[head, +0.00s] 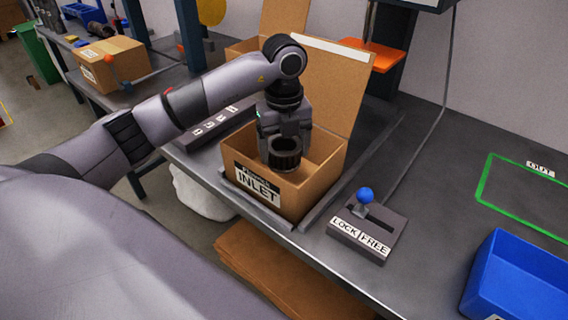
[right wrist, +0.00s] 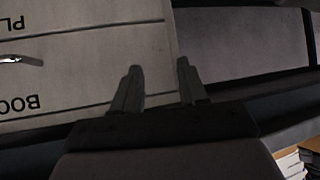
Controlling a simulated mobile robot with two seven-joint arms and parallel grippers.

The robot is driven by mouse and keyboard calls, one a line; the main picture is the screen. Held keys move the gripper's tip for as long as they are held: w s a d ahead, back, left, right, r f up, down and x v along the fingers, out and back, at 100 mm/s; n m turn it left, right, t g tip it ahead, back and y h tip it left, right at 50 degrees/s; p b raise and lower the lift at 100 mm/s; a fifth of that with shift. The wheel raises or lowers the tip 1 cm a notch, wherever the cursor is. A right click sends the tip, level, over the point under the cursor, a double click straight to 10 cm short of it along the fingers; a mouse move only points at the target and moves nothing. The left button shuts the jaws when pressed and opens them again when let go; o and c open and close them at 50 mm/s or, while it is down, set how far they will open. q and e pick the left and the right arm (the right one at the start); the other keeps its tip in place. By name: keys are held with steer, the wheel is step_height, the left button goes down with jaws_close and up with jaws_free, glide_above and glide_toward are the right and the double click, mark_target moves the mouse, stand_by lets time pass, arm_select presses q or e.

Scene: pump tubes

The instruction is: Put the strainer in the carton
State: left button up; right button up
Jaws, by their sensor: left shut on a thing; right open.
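The carton (head: 320,177) is an open brown box labelled INLET on the workbench, with its back flap standing up. My left gripper (head: 284,140) points down into the carton's opening from above. It is shut on the strainer (head: 285,161), a dark ring-shaped cylinder, which is at the carton's front rim level or just inside; I cannot tell whether it touches the bottom. My right gripper (right wrist: 157,90) shows in the right wrist view, open and empty, in front of pale panels with lettering.
A LOCK/FREE lever box (head: 367,228) with a blue knob stands right of the carton. A blue bin (head: 520,280) and a green outlined area marked OUT (head: 541,168) are further right. Another carton (head: 112,62) sits on the far left bench.

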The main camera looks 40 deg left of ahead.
mark_target(284, 164)
arm_select(q)
steer(key=shift+f, duration=2.25)
steer(key=shift+f, duration=0.2)
steer(key=o, duration=1.2)
steer(key=shift+r, duration=0.1)
